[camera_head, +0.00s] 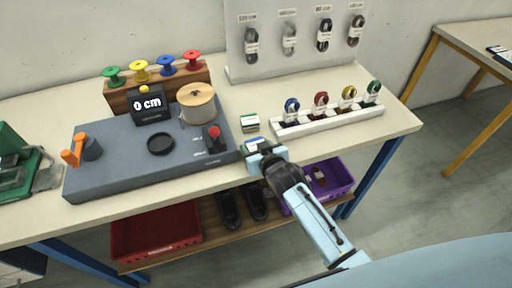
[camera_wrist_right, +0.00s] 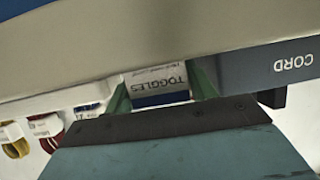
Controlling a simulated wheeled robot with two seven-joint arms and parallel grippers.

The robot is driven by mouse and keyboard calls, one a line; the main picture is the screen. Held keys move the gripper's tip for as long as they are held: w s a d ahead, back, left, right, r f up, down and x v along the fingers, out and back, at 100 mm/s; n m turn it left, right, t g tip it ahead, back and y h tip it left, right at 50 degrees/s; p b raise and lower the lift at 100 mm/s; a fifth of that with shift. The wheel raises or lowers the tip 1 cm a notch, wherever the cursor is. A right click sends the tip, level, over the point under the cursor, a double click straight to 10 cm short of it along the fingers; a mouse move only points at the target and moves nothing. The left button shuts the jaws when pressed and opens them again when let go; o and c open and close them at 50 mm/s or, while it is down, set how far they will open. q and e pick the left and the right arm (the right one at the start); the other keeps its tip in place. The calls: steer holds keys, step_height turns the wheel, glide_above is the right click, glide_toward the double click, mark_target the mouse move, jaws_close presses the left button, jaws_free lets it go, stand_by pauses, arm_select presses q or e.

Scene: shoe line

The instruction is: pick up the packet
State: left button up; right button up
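A small white packet with a blue band, printed "TOGGLES" (camera_wrist_right: 157,80), is between the two green fingers of my right gripper (camera_wrist_right: 160,92) in the wrist view. The fingers meet both its sides with no clear gap. In the head view this packet (camera_head: 254,145) is at the tip of my right gripper (camera_head: 262,153), at the table's front, just right of the grey station. I cannot tell whether it is clear of the table top. A second packet, white and green (camera_head: 250,122), lies just behind it. My left gripper is out of view.
The grey station (camera_head: 120,178) carries a cord spool (camera_head: 196,103), a display (camera_head: 151,105) and an orange crank (camera_head: 73,152). A white rack (camera_head: 330,122) of laces stands at right. Below are a red bin (camera_head: 155,235), black shoes (camera_head: 243,205) and a purple bin (camera_head: 335,180).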

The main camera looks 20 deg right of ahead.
steer(key=c, duration=0.6)
step_height(320, 180, up, 10)
steer(key=shift+r+p, duration=0.1)
steer(key=shift+p, duration=0.95)
steer(key=shift+m+h, duration=0.6)
steer(key=shift+h, duration=0.1)
steer(key=s+d+r, duration=0.1)
steer(key=s+r, duration=0.2)
steer(key=s+d+r+b, duration=0.1)
steer(key=s+d+r, duration=0.1)
steer(key=s, duration=0.2)
steer(key=s+d+r, duration=0.1)
steer(key=s+r, duration=0.2)
steer(key=shift+s+d+r+b, duration=0.25)
steer(key=shift+d+r+b, duration=0.1)
steer(key=shift+d, duration=0.05)
